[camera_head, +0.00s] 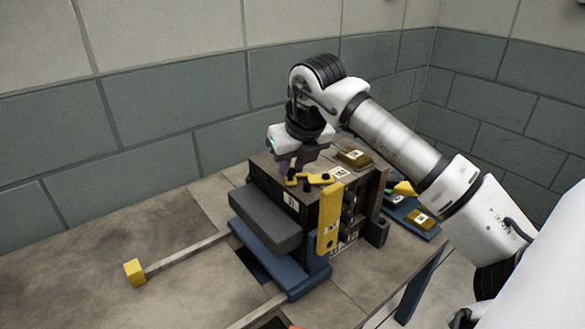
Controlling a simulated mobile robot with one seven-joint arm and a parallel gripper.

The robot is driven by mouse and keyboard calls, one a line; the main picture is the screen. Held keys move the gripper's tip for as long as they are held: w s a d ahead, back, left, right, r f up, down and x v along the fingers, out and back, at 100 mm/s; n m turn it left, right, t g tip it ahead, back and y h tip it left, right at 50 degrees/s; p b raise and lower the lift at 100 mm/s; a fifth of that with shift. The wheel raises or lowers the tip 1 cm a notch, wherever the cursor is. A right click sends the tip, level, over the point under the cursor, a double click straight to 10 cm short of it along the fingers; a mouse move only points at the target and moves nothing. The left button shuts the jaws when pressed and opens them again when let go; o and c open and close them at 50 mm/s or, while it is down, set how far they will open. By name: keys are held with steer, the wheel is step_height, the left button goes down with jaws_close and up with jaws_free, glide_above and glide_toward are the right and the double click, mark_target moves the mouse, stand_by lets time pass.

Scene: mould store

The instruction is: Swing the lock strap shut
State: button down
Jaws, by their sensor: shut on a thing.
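The mould block (262,176), dark and boxy, stands on a blue base. The lock strap (318,179), a short flat yellow bar with dark knobs, lies on the block's top near its front edge. My gripper (290,172) points down at the strap's left end and is shut on it, seemingly at a dark knob there. The fingers and wrist partly hide the grip, so the exact contact is unclear. The strap's right end reaches toward the block's right edge. I cannot tell whether the strap spans the block's joint.
A yellow vertical plate (330,220) is on the block's front right corner. A grey slab (265,220) and blue base (280,266) project at the front left. A rail with a yellow end (135,272) reaches left. Brown labelled pieces (354,158) lie behind and right.

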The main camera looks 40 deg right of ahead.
steer(key=s+n+y, duration=0.1)
steer(key=n, duration=0.1)
steer(key=s+n+b, duration=0.1)
steer(key=n, duration=0.1)
steer(key=shift+s+a+y, duration=0.25)
steer(key=shift+a+y, duration=0.1)
steer(key=shift+y, duration=0.05)
steer(key=shift+s+n+y, duration=0.4)
steer(key=shift+s+n, duration=0.35)
steer(key=shift+n, duration=0.55)
steer(key=shift+g, duration=0.3)
steer(key=c, duration=1.2)
jaws_free()
steer(key=shift+s, duration=0.1)
steer(key=shift+c, duration=0.2)
steer(key=v, duration=1.3)
steer(key=shift+s+r, duration=0.2)
steer(key=shift+r, duration=0.15)
steer(key=shift+d, duration=0.1)
